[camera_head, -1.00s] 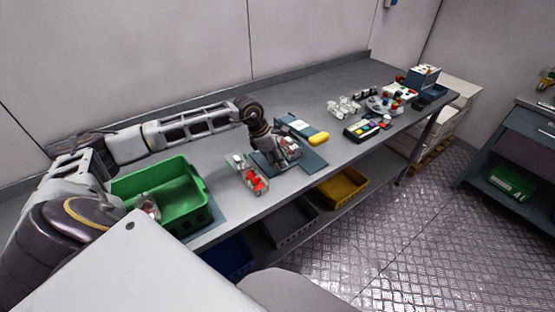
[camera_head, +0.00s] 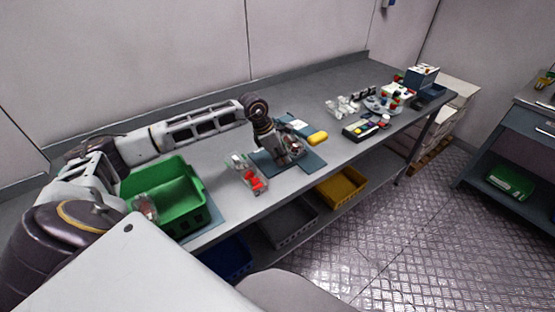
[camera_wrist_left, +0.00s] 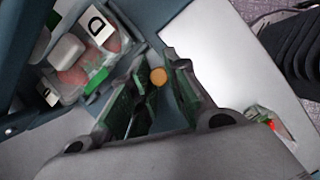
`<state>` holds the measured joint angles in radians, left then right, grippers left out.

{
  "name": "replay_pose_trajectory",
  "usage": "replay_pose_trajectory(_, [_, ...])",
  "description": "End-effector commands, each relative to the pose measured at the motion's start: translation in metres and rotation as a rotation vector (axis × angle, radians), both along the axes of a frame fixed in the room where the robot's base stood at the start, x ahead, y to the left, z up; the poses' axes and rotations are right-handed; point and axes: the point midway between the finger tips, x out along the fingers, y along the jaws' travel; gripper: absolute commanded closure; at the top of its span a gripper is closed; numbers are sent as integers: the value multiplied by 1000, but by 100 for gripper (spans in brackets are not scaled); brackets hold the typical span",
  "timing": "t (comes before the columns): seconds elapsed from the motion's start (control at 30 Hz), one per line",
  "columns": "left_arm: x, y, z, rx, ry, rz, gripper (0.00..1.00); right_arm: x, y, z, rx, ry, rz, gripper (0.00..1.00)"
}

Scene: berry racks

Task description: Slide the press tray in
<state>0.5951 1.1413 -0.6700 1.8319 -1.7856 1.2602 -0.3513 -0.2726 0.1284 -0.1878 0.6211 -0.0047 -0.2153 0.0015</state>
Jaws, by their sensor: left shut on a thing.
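The press is a dark blue fixture on the bench, with a flat base plate (camera_head: 312,162) and a yellow handle (camera_head: 318,138). A clear punnet with red and white contents (camera_head: 297,149) sits at it. In the left wrist view the punnet (camera_wrist_left: 75,72) has "D" labels and stands on dark blue parts at upper left. My left gripper (camera_head: 282,158) reaches down at the press, beside the punnet. In the left wrist view its fingers (camera_wrist_left: 157,88) are shut around a part of the press tray, with a round orange knob (camera_wrist_left: 158,76) showing between them. The grip contact is partly hidden. My right gripper is not in view.
A second clear punnet with red contents (camera_head: 250,178) lies left of the press. A green crate (camera_head: 190,221) stands further left. Trays, clear pieces (camera_head: 343,106) and a dark box with coloured blocks (camera_head: 360,132) are to the right. Yellow (camera_head: 343,190) and grey bins sit below.

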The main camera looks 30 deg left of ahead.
Motion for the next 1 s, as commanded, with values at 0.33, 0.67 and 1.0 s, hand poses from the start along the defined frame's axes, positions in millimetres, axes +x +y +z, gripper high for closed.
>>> replay_pose_trajectory(0.33, [22, -9, -1, 3, 0, 1, 100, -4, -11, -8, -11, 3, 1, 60])
replay_pose_trajectory(0.67, [24, -9, 1, 2, -3, 2, 100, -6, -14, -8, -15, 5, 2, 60])
replay_pose_trajectory(1.0, [24, -10, 1, 2, -1, 0, 61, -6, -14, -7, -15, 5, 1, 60])
